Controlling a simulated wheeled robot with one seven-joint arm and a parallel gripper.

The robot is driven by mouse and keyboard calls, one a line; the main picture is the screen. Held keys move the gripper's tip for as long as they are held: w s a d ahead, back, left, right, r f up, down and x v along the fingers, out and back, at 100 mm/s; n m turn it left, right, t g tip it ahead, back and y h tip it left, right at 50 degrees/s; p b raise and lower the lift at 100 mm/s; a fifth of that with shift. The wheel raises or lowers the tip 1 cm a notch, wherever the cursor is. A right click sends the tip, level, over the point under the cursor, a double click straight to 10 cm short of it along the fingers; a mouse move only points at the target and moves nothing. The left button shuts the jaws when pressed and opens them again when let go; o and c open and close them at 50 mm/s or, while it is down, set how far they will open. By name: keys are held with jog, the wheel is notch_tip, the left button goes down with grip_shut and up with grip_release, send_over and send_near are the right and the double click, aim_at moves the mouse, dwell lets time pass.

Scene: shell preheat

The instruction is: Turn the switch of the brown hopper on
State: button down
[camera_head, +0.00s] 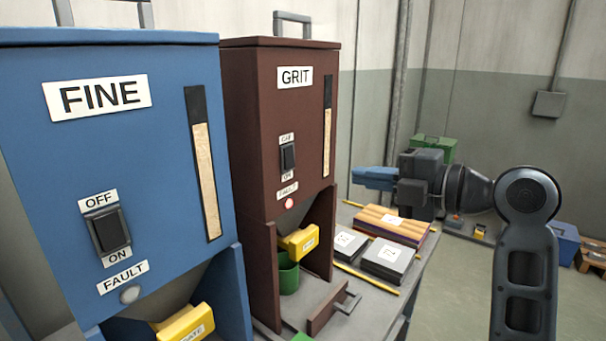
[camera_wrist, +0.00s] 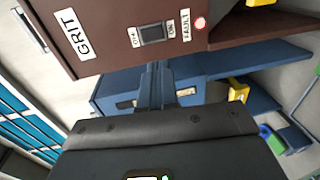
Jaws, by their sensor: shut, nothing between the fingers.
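The brown hopper (camera_head: 262,110) is labelled GRIT. Its dark rocker switch (camera_head: 288,156) sits on the front face between an OFF label above and an ON label below. The switch also shows in the wrist view (camera_wrist: 152,34), but I cannot tell which way it is tilted. A red fault lamp (camera_head: 289,203) glows below it. My gripper (camera_head: 356,176) has blue fingers, shut and empty, pointing left in the head view. It is right of the hopper and apart from the switch. In the wrist view its fingers (camera_wrist: 154,68) lie just below the switch in the picture.
The blue hopper (camera_head: 150,180), labelled FINE, stands left with its own switch (camera_head: 109,231). Yellow handles (camera_head: 298,241) stick out under both hoppers.

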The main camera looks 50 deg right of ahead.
jog(key=shift+w+f+b, duration=0.2)
jog(key=shift+w+b, duration=0.25)
jog(key=shift+b, duration=1.1)
jog(key=shift+w+f+b, duration=0.2)
jog(key=shift+w+b, duration=0.25)
jog(key=shift+b, duration=1.1)
jog(key=shift+b, duration=0.5)
jog(key=b, duration=0.1)
send_near(291, 167)
jog(key=w, duration=0.5)
jog(key=shift+w+a+f, duration=0.1)
jog(key=shift+a+f, duration=0.05)
jog(key=shift+a, duration=0.05)
jog(key=shift+w+f, duration=0.15)
jog(key=shift+w, duration=0.6)
jog(key=shift+w+f, duration=0.1)
